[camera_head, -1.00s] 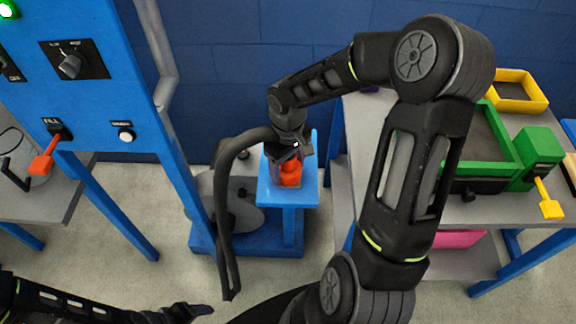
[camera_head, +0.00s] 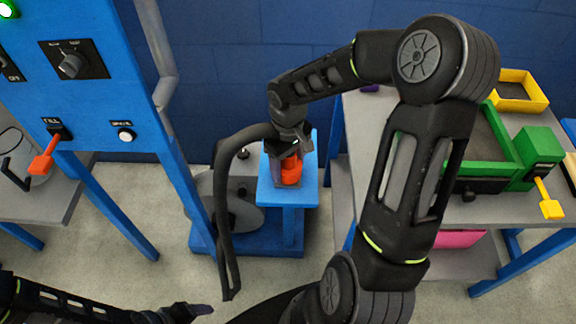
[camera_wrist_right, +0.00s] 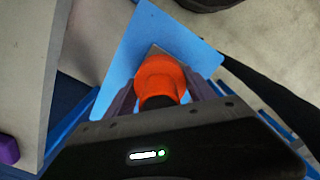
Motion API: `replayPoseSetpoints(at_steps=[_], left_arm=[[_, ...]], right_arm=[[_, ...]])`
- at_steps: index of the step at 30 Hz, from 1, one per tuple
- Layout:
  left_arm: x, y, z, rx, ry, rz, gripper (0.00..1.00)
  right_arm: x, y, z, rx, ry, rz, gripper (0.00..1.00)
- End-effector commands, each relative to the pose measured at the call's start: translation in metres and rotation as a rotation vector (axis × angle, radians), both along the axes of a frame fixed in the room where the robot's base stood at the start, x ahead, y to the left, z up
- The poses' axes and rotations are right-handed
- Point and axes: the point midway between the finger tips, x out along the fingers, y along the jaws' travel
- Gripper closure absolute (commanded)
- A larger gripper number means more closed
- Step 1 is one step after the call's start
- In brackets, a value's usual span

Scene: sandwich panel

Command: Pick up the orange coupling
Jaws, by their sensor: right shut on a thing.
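The orange coupling (camera_head: 291,169) is at the small blue stand (camera_head: 298,194), and it shows large in the right wrist view (camera_wrist_right: 160,80). My right gripper (camera_head: 287,162) reaches down over the stand and is shut on the coupling, with its fingers on either side. The lower end of the coupling is close to the stand's blue top (camera_wrist_right: 145,32); I cannot tell whether it touches. A black hose hangs beside the stand. My left arm's end (camera_head: 195,310) shows at the bottom left, but its jaw state is unclear.
A blue panel (camera_head: 85,95) with a selector knob and a red-orange lever (camera_head: 43,160) stands at the left. A grey table at the right holds a green tray (camera_head: 500,140) and a yellow bin (camera_head: 520,90).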

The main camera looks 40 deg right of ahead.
Motion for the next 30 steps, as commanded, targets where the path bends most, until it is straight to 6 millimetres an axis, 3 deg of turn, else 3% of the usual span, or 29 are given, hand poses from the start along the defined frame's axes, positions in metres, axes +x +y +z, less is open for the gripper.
replayPoseSetpoints(at_steps=[9,15,30], left_arm=[[0.0,0.0,-0.003,0.0,0.0,0.0,0.28],[0.0,0.0,-0.004,0.0,0.0,0.0,0.28],[0.0,0.0,-0.004,0.0,0.0,0.0,0.28]], right_arm=[[0.002,0.0,0.058,-0.001,-0.007,-0.001,0.84],[0.001,0.0,0.086,-0.001,-0.003,0.0,0.84],[0.0,0.001,0.09,0.001,-0.001,0.0,0.84]])
